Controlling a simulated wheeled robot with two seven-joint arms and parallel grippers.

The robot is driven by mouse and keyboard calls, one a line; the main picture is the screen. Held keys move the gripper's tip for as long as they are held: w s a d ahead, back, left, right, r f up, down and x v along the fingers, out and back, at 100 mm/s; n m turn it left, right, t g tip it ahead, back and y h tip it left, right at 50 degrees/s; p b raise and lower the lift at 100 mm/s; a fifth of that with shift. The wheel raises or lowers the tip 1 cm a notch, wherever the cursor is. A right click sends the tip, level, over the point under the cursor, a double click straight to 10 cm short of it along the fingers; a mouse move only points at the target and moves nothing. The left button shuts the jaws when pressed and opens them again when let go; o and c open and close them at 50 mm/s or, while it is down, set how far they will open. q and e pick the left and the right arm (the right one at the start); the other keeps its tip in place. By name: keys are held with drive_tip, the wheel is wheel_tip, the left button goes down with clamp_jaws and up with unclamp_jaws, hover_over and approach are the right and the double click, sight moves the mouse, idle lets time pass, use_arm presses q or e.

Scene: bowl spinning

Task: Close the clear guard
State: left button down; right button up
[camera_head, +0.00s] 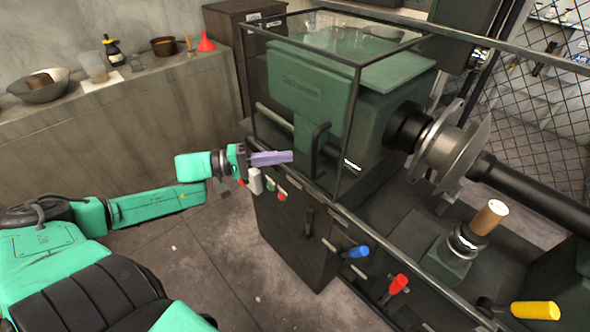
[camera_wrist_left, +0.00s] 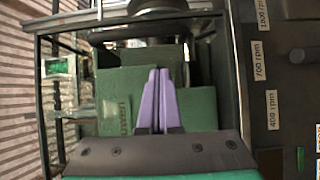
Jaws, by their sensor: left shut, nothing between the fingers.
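The clear guard (camera_head: 357,110) is a black-framed box with see-through panels. In the head view it stands around the green headstock (camera_head: 312,88), and the metal disc (camera_head: 452,148) is outside it to the right. A black handle (camera_head: 312,150) is on its front face. My left gripper (camera_head: 291,157) has purple fingers, shut and empty, just left of the handle. I cannot tell whether they touch the guard. In the left wrist view the shut fingers (camera_wrist_left: 158,72) point at the green housing (camera_wrist_left: 118,88), with the black frame (camera_wrist_left: 39,110) to the left. My right gripper is not in view.
Blue (camera_head: 356,252), red (camera_head: 397,285) and yellow (camera_head: 535,310) handles stick out along the machine's front. A tool post (camera_head: 462,245) stands on the bed. Bowls (camera_head: 40,88) and bottles sit on the back ledge. The floor (camera_head: 205,255) before the machine is clear.

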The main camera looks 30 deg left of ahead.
use_arm(q)
drive_tip(key=d, duration=0.2)
drive_tip(key=d+p, duration=0.1)
drive_tip(key=d, duration=0.1)
drive_tip(key=shift+s+d+r, duration=0.1)
drive_tip(key=shift+s+d, duration=0.1)
drive_tip(key=shift+d, duration=0.05)
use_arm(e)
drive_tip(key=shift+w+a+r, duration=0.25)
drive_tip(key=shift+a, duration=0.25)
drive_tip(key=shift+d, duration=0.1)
